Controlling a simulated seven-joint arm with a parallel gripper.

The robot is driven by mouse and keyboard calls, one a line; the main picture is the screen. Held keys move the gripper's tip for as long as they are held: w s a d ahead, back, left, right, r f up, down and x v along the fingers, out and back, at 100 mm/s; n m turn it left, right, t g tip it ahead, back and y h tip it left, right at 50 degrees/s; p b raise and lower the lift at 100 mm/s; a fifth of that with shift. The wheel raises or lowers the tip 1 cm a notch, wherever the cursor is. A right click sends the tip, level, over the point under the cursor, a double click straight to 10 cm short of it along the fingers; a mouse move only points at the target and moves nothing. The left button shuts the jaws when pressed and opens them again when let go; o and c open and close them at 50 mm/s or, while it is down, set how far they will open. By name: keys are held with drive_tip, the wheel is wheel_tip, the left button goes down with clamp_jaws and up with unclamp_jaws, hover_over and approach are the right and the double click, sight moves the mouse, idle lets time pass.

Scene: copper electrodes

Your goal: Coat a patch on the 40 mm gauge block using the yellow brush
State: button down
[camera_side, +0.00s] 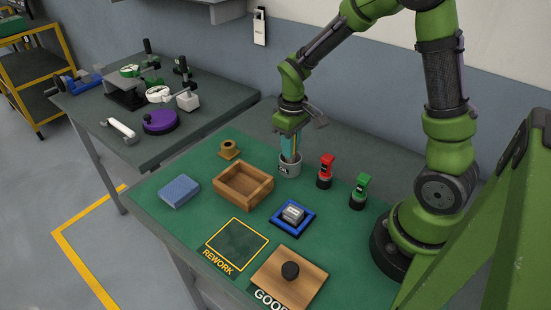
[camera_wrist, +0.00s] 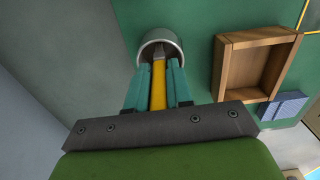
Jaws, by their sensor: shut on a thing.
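My gripper (camera_side: 290,152) points down at the grey metal cup (camera_side: 289,168), its teal fingers reaching to the cup's mouth. In the wrist view the fingers are shut on the yellow handle of the brush (camera_wrist: 158,88). The brush's lower end is inside the cup (camera_wrist: 173,43), where its tip is hidden. In the side view the brush is hardly visible behind the fingers. A silver block (camera_side: 293,213), apparently the gauge block, sits on a blue-edged pad (camera_side: 278,221) in front of the cup; its size marking is too small to read.
A wooden open box (camera_side: 262,195) stands left of the pad. A blue sponge (camera_side: 179,191) and a brass-coloured spool (camera_side: 229,150) lie farther left. Red (camera_side: 325,171) and green (camera_side: 359,191) stamp-like items stand right of the cup. The REWORK square (camera_side: 237,245) is empty.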

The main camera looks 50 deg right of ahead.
drive_tip(key=shift+r, duration=3.45)
